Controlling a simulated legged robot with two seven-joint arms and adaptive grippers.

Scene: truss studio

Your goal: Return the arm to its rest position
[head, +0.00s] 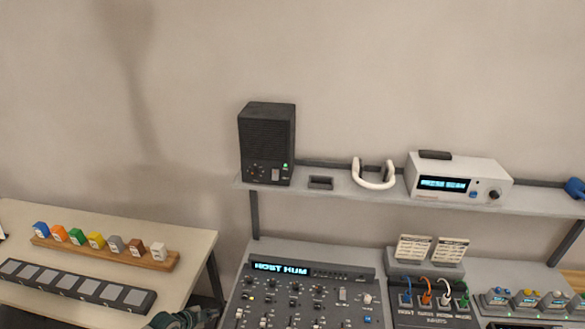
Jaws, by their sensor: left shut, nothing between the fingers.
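My left gripper (184,318) shows only in part at the bottom edge of the head view, dark and cut off by the frame. It is low in the gap between the left table and the mixing console, shut, with nothing seen in it. Most of my left arm is out of view. My right gripper is not in view.
The left table (110,225) holds a wooden rack (90,250) of coloured blocks and a dark strip (75,284) of grey pads. The console (300,300) stands right of the gap. Above it, a shelf (330,196) carries a black speaker (266,140) and a white device (458,172).

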